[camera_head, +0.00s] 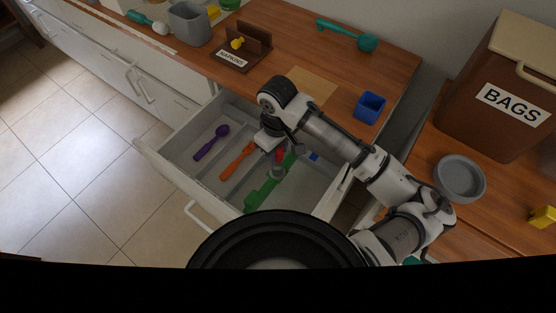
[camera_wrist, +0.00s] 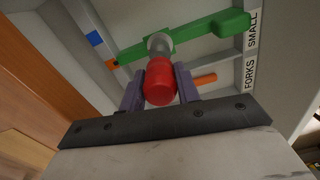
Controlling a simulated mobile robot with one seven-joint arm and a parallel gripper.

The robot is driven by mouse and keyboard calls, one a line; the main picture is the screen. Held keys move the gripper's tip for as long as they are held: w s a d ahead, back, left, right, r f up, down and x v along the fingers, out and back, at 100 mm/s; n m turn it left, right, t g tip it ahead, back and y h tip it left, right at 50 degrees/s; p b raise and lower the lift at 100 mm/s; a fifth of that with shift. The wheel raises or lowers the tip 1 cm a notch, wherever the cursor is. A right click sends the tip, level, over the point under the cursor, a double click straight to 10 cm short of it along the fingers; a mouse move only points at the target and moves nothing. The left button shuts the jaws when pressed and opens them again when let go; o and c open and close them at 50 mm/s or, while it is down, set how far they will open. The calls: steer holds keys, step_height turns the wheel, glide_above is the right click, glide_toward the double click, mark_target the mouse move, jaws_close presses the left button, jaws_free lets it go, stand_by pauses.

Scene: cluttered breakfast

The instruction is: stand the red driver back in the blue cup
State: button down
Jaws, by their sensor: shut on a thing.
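The red driver (camera_wrist: 159,84) is between the two fingers of my gripper (camera_wrist: 159,88), which is shut on its red handle. Its grey end points away from the wrist camera, over the drawer. In the head view my gripper (camera_head: 279,156) is over the open drawer, and only a bit of red shows there, partly hidden by my arm. The blue cup (camera_head: 369,108) stands on the wooden counter, right of the drawer, apart from my gripper. I cannot see the cup in the wrist view with certainty.
The open drawer (camera_head: 180,167) holds a purple utensil (camera_head: 210,142), an orange one (camera_head: 237,160) and a green one (camera_head: 262,192). A tan mat (camera_head: 309,86) lies left of the cup. A teal utensil (camera_head: 345,34), a wooden holder (camera_head: 246,45) and a grey bin (camera_head: 190,24) are further back.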

steer(key=shift+r+p, duration=1.35)
steer(key=shift+r, duration=0.5)
